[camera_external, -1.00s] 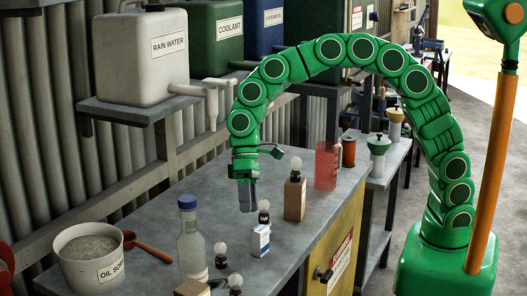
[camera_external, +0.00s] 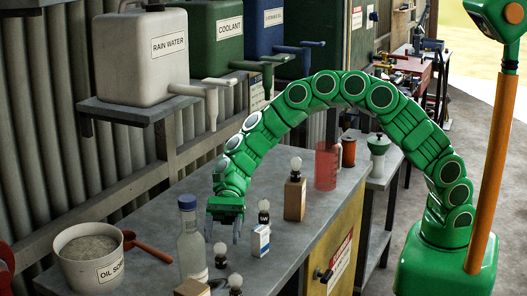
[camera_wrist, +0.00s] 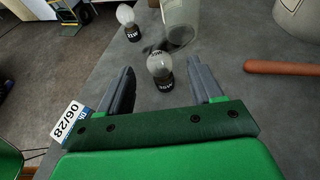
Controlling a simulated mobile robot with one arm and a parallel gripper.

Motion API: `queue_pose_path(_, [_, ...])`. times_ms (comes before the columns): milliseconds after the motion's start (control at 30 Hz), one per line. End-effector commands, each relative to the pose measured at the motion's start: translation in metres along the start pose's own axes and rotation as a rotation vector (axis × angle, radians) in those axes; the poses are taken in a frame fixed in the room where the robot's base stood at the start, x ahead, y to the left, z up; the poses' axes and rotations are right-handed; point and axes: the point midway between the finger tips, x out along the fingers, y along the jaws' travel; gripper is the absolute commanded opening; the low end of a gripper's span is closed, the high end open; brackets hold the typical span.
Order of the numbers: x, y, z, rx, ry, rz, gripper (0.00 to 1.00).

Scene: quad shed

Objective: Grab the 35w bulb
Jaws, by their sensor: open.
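My gripper (camera_external: 237,230) is low over the bench, its two fingers apart and empty. In the external view this seems to be the bulb (camera_external: 220,252) just below and left of the fingers.
A clear bottle with a blue cap (camera_external: 190,240) stands close left of the gripper. A white carton (camera_external: 260,241) with a bulb above it is at right, and a wooden block (camera_external: 294,198) bears another bulb. A bucket (camera_external: 95,260) and red-brown scoop (camera_external: 150,252) lie left.

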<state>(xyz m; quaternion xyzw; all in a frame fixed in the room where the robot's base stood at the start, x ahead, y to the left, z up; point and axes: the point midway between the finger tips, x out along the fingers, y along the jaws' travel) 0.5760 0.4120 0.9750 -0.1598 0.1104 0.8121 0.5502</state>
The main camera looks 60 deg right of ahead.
Motion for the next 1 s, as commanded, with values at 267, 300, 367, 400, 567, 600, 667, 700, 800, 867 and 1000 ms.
queue_pose_path(267, [0.019, 0.001, -0.001, -0.004, 0.002, 0.002, 0.65])
queue_pose_path(300, [0.021, 0.001, -0.001, -0.004, 0.002, 0.002, 0.65])
queue_pose_path(367, [0.026, 0.001, -0.002, -0.004, 0.002, 0.003, 0.65])
queue_pose_path(400, [0.03, 0.001, -0.002, -0.004, 0.001, 0.004, 0.65])
queue_pose_path(567, [0.049, 0.002, -0.005, -0.002, 0.0, 0.005, 0.65])
queue_pose_path(600, [0.054, 0.002, -0.005, -0.003, 0.0, 0.005, 0.65])
queue_pose_path(667, [0.06, 0.001, -0.005, -0.002, 0.0, 0.004, 0.65])
queue_pose_path(700, [0.063, 0.001, -0.006, -0.003, 0.001, 0.003, 0.65])
queue_pose_path(800, [0.067, 0.001, -0.006, -0.003, 0.002, 0.002, 0.65])
queue_pose_path(867, [0.068, 0.001, -0.006, -0.003, 0.002, 0.001, 0.65])
queue_pose_path(1000, [0.067, 0.001, -0.006, -0.004, 0.002, 0.002, 0.65])
